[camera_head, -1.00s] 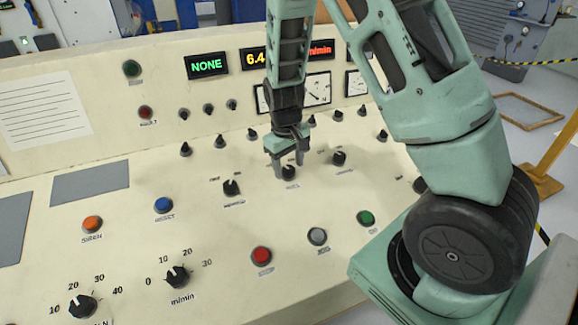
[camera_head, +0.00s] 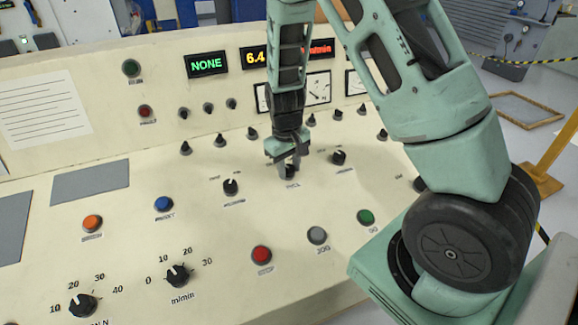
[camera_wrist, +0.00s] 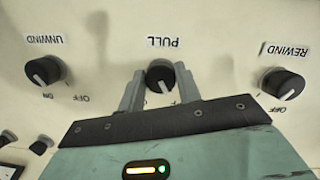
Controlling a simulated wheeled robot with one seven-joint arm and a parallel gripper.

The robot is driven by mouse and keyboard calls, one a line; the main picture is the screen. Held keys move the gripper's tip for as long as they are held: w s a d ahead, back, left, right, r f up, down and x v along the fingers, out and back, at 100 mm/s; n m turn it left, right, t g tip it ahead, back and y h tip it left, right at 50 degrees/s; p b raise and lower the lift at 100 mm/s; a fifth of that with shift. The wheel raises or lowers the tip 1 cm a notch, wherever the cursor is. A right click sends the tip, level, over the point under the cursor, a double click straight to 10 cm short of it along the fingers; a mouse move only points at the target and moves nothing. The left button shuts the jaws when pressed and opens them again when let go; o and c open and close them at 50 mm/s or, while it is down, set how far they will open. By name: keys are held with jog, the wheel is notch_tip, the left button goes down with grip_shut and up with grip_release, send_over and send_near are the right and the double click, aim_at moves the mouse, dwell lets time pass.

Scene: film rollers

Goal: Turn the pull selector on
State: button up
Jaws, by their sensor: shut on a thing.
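The pull selector is a small black rotary knob in the wrist view (camera_wrist: 160,74), under an upside-down PULL label. In the head view only a small dark part of it (camera_head: 289,172) shows between the fingertips. My gripper (camera_head: 289,166) reaches down to the panel from above and is shut on this knob. In the wrist view my gripper (camera_wrist: 159,80) has one grey finger on each side of the knob. Most of the print around the knob is hidden by the fingers, so its setting cannot be read clearly.
The unwind knob (camera_wrist: 45,71) and rewind knob (camera_wrist: 283,83) flank the pull knob with free panel between. On the cream panel, a red button (camera_head: 261,255), a grey button (camera_head: 317,235) and a green button (camera_head: 365,217) sit nearer. Small knobs and gauges stand behind.

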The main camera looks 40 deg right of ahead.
jog(key=m+y+b, duration=0.1)
jog(key=m, duration=0.5)
jog(key=m+t+y+b, duration=0.1)
jog(key=m, duration=0.4)
jog(key=shift+w, duration=0.1)
jog(key=shift+m, duration=0.3)
dwell(0.4)
jog(key=o, duration=1)
jog(key=shift+c, duration=0.2)
notch_tip(320, 180, up, 17)
jog(key=s+d, duration=0.2)
jog(key=shift+r, duration=0.1)
